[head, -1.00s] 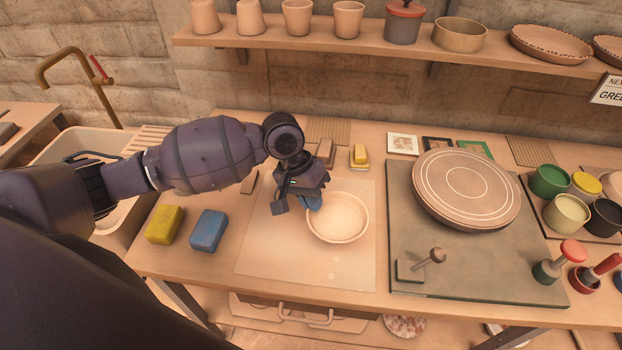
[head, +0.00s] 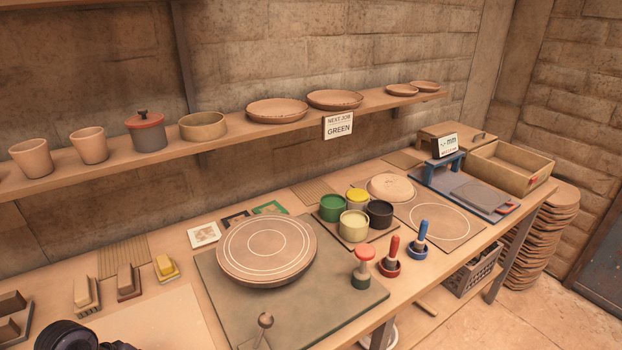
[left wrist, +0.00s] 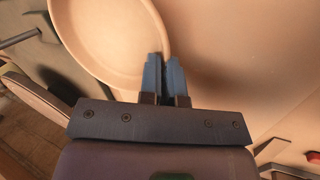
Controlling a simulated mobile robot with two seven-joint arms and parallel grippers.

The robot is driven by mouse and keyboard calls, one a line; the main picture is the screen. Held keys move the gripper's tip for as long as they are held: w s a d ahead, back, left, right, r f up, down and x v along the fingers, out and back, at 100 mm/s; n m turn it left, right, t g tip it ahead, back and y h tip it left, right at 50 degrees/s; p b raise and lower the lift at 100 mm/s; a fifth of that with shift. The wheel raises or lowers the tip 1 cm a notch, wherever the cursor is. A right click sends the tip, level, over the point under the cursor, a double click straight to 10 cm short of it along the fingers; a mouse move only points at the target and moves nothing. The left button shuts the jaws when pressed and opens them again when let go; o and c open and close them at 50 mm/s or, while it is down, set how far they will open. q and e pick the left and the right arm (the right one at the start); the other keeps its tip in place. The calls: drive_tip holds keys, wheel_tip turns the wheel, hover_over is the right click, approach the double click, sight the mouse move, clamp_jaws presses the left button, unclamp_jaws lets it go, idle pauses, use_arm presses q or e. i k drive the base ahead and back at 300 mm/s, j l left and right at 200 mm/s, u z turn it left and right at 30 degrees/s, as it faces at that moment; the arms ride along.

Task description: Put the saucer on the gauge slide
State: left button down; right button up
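The saucer (left wrist: 105,35), a pale round shallow dish, fills the upper left of the left wrist view. My left gripper (left wrist: 163,62) has its blue fingers close together on either side of the saucer's rim, shut on it. Whether the saucer is clear of the bench is hard to tell. In the head view only a dark piece of my left arm shows at the bottom left; the saucer is out of that view. The gauge slide (head: 483,196) is a grey plate under a blue gauge frame (head: 443,168) with a mm display, at the bench's right end. My right gripper is not in view.
A banded turntable (head: 267,247) on a grey board, glaze pots (head: 353,225), and red and blue stampers (head: 391,257) stand between. A round clay piece (head: 391,187) lies left of the gauge, and a wooden tray (head: 510,168) right of it. A shelf runs above.

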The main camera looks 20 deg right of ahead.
sight(481, 194)
drive_tip(key=k+l, duration=0.1)
drive_tip(key=l, duration=0.25)
drive_tip(key=k+l, duration=0.1)
drive_tip(key=l, duration=0.25)
drive_tip(key=l+u, duration=0.15)
drive_tip(key=l, duration=0.6)
drive_tip(key=i+l+u, duration=0.15)
drive_tip(key=l, duration=1.3)
drive_tip(key=l+u, duration=0.15)
drive_tip(key=l, duration=1.25)
drive_tip(key=i+l, duration=0.15)
drive_tip(key=l, duration=0.2)
drive_tip(key=i+l, duration=0.1)
drive_tip(key=l, duration=0.25)
drive_tip(key=i+l, duration=0.15)
drive_tip(key=l, duration=0.2)
drive_tip(key=i+l+u, duration=0.1)
drive_tip(key=l, duration=0.25)
